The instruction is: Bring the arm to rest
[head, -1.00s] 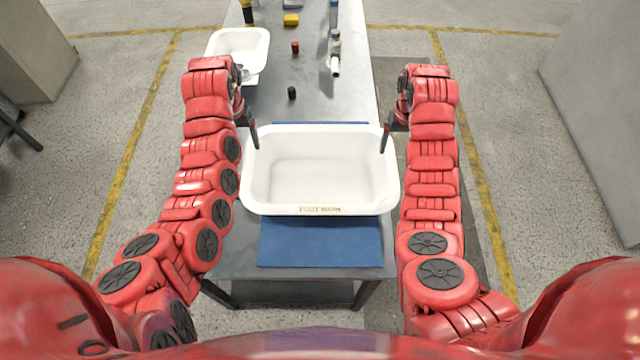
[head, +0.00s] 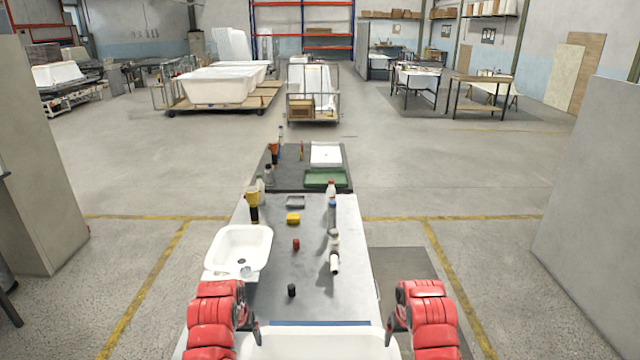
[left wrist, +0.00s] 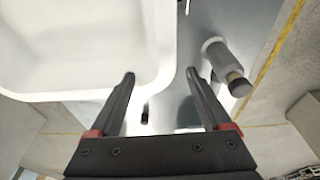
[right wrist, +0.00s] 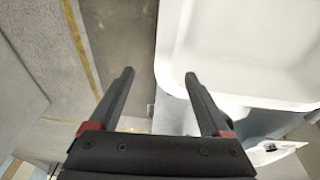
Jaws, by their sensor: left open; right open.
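My left gripper (head: 257,332) is at the left side of a large white tub (head: 320,347) at the bottom of the head view. My right gripper (head: 389,332) is at its right side. In the left wrist view the fingers (left wrist: 160,76) are spread, with the tub's rim (left wrist: 168,40) beyond the tips. In the right wrist view the fingers (right wrist: 160,76) are also spread, with the tub (right wrist: 225,45) beyond them to the right. Neither gripper holds anything. I cannot tell whether any fingertip touches the tub. Most of the tub is cut off in the head view.
The grey bench (head: 300,265) holds a smaller white basin (head: 240,250), a black cylinder (head: 291,290), a red piece (head: 296,244), a yellow block (head: 293,218) and a grey fitting with a white end (head: 335,262). A green tray (head: 325,178) stands further back. Floor is clear either side.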

